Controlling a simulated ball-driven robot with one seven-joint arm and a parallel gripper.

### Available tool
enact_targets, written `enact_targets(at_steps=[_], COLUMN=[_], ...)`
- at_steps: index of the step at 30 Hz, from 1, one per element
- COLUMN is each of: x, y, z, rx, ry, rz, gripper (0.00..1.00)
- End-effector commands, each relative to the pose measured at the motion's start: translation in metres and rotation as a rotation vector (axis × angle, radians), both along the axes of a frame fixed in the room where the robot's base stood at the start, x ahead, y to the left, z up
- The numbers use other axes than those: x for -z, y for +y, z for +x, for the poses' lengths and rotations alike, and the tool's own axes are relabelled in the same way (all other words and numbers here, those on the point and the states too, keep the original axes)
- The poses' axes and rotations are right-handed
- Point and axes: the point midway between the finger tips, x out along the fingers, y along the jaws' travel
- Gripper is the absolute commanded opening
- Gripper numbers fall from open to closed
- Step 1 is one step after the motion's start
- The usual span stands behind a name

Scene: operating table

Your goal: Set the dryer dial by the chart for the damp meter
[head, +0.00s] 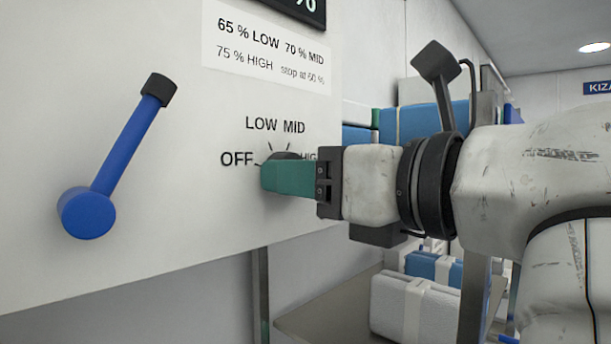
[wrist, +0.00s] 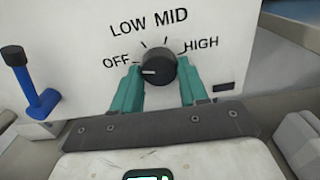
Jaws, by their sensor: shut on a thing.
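The black round dryer dial (wrist: 157,72) is on the white panel, with OFF, LOW, MID and HIGH printed around it. Its white mark points left, toward OFF. My gripper (wrist: 158,69) has its two teal fingers on either side of the dial and is shut on it. In the head view my gripper (head: 268,177) hides most of the dial. The chart (head: 265,48) reads 65 % LOW, 70 % MID, 75 % HIGH, and a stop line whose number is unclear. The damp meter (head: 300,9) is cut off at the top; only a % sign shows, its reading is hidden.
A blue lever with a black tip (head: 128,145) sticks out from the panel left of the dial. Behind my arm are shelves with blue and white wrapped bundles (head: 415,305). The panel between lever and dial is clear.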

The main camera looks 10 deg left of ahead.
Motion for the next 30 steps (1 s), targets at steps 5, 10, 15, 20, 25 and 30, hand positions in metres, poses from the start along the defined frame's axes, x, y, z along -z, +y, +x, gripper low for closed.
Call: enact_targets(at_steps=[5, 10, 15, 20, 25, 30], x=[0.0012, 0.0012, 0.0011, 0.0004, -0.0001, -0.0007], y=[0.0003, 0.0004, 0.0005, 0.0004, 0.0010, 0.0008], z=[-0.0003, -0.0006, -0.0004, -0.0006, -0.0011, -0.0011], rx=[0.000, 0.000, 0.000, 0.001, -0.001, 0.000], ry=[0.062, 0.162, 0.287, 0.407, 0.536, 0.663], rz=[0.048, 0.127, 0.227, 0.320, 0.419, 0.519], gripper=[0.13, 0.13, 0.13, 0.13, 0.13, 0.13])
